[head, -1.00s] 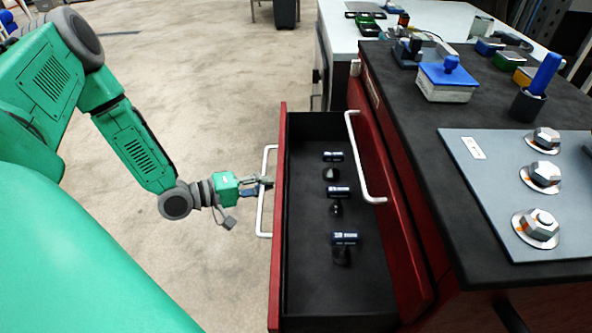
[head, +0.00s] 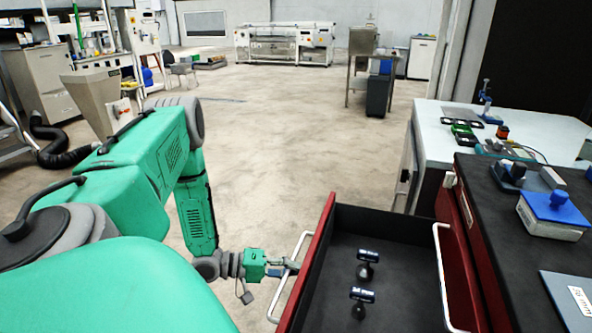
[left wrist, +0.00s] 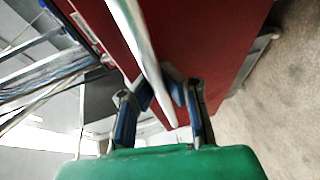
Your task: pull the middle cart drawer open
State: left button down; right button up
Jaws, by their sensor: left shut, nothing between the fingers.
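The pulled-out cart drawer (head: 322,232) has a red front and a black inside, and stands well open below a shut red drawer with its own white handle (head: 441,275). Two black tools with labelled tops (head: 367,257) show in it; its near end is cut off. My left gripper (head: 292,266) is at the open drawer's white handle (head: 287,292), outside the front. In the left wrist view the handle bar (left wrist: 143,45) crosses at the fingertips of my shut left gripper (left wrist: 160,88), against the red front (left wrist: 215,45). Contact is unclear. My right gripper is out of view.
The cart's black top (head: 500,215) carries a blue-lidded box (head: 553,215) and other items. A white table (head: 455,135) stands behind it. Open floor (head: 300,150) lies left of the drawer.

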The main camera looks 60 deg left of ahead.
pick_arm(q)
jog(key=shift+a, duration=0.1)
jog(key=c, duration=1.6)
grip_release()
jog(key=shift+w+f, duration=0.1)
jog(key=shift+w, duration=0.05)
jog(key=v, duration=1.2)
jog(key=shift+a, duration=0.1)
